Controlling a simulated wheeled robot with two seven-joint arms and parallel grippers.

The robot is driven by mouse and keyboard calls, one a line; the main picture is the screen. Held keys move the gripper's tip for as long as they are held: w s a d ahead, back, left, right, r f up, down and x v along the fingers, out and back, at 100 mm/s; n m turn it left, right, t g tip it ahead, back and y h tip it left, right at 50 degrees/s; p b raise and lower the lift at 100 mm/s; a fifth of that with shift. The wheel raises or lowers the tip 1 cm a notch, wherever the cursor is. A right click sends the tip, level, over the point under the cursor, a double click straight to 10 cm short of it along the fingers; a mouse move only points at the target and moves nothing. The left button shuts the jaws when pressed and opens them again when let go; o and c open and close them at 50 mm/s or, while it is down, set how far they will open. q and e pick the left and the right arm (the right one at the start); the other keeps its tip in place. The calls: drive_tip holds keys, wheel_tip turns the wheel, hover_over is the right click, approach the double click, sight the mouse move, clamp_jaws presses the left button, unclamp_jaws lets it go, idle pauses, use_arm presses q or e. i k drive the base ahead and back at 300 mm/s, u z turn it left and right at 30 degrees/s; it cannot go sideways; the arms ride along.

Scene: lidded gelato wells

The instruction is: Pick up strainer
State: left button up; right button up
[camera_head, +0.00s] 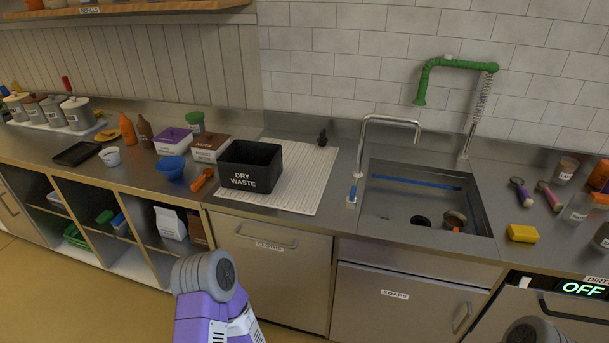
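A small round metal strainer-like item (456,217) with an orange-brown handle sits inside the sink basin (375,200), near its right side. Its bowl looks metallic, but it is too small to make out any mesh. A dark round drain (420,221) is to its left on the basin floor. Part of my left arm shows at the bottom centre-left and a bit of my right arm at the bottom right. Neither gripper can be seen.
A curved tap (384,121) and a green spray arm (455,66) stand over the sink. A black dry waste bin (250,166) stands on the ribbed mat (310,180) to the left. A yellow sponge (522,233) and two scoops (521,192) lie right of the sink.

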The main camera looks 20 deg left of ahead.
sight(455, 221)
drive_tip(key=z, duration=2.4)
drive_tip(key=i, duration=1.7)
drive_tip(key=u, duration=3.35)
